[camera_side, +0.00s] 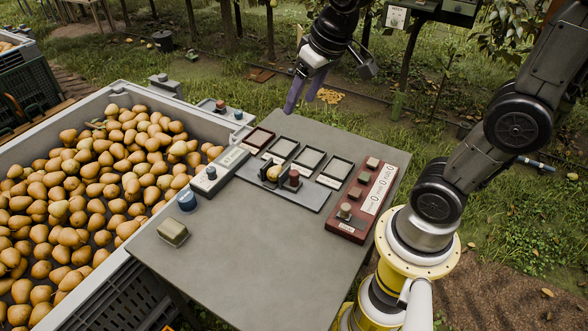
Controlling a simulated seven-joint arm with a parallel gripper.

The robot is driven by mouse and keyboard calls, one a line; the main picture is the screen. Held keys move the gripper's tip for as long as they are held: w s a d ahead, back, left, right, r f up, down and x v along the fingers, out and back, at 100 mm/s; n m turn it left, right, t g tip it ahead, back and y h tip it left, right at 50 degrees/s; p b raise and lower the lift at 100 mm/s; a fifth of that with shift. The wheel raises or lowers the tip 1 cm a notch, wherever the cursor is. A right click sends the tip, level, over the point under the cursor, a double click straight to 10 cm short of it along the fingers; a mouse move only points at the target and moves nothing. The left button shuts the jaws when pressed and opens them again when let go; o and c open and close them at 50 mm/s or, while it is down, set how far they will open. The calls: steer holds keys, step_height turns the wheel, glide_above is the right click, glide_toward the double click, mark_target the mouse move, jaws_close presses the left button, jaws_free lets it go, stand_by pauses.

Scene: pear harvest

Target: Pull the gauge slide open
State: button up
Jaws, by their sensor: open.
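The gauge (310,200) is a flat dark-grey plate near the middle of the grey table. A small pear-coloured piece (272,172) sits on it between upright dark parts. A dark red block with a dark top (293,181) stands just right of that piece, and it looks like the slide. Whether a gap separates the two is too small to tell. My gripper (301,106), with purple fingers, is open and empty. It hangs above the far edge of the table, behind the gauge and apart from it, fingers pointing down.
Several shallow square trays (309,159) line up behind the gauge. A red panel (347,225) with knobs stands right, a grey strip (219,174) with a knob left. A blue cylinder (187,203) and small box (173,231) are front left. A pear bin (60,290) adjoins the table; its front is clear.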

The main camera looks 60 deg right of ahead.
steer(key=w+d+f+m+g, duration=0.1)
steer(key=w+d+f+g, duration=0.1)
steer(key=w+d+f, duration=0.35)
steer(key=m+g, duration=0.1)
steer(key=g, duration=0.1)
glide_toward(294, 172)
step_height(294, 172, down, 9)
steer(key=shift+w+d+r, duration=0.1)
steer(key=shift+d, duration=0.05)
steer(key=shift+c, duration=0.2)
jaws_close()
steer(key=shift+r, duration=0.1)
stand_by(0.9)
